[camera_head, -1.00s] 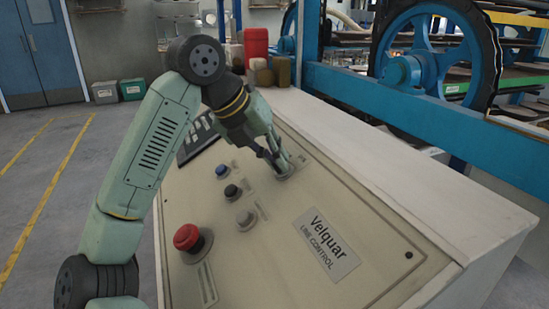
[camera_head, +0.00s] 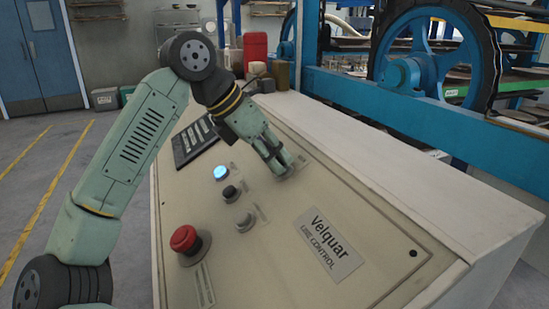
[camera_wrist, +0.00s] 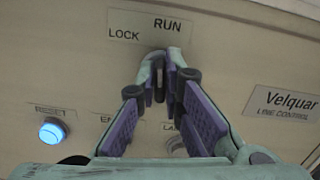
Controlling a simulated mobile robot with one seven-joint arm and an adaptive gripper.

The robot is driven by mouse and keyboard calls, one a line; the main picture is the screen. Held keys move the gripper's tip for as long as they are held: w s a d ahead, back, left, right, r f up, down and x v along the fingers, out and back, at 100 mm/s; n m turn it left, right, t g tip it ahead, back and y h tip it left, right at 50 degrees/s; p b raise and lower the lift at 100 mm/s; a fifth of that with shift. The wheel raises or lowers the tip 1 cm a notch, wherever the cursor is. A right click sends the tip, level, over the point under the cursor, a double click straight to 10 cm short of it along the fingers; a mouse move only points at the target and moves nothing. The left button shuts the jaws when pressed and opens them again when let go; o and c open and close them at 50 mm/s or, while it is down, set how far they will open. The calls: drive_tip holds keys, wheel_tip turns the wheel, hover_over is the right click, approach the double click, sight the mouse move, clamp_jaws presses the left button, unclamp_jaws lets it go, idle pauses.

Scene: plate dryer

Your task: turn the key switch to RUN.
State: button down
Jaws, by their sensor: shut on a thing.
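The key switch (camera_wrist: 158,70) sits on the sloped panel below a plate marked LOCK and RUN (camera_wrist: 149,25). In the wrist view, my gripper (camera_wrist: 163,76) has its fingertips closed around the key at the switch. The fingertips hide most of the key, so I cannot tell which mark it points to. In the head view, my gripper (camera_head: 282,167) reaches down to the panel's far right part and covers the switch.
A lit blue RESET button (camera_head: 221,173), a black button (camera_head: 231,193), a grey knob (camera_head: 243,219) and a red mushroom button (camera_head: 186,239) lie on the panel nearer the camera. A blue machine stands behind.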

drive_tip(key=shift+f+m, duration=0.1)
drive_tip(key=shift+m, duration=0.8)
drive_tip(key=c, duration=1.7)
unclamp_jaws()
drive_tip(key=shift+d, duration=0.1)
drive_tip(key=v, duration=1.2)
drive_tip(key=shift+w, duration=0.1)
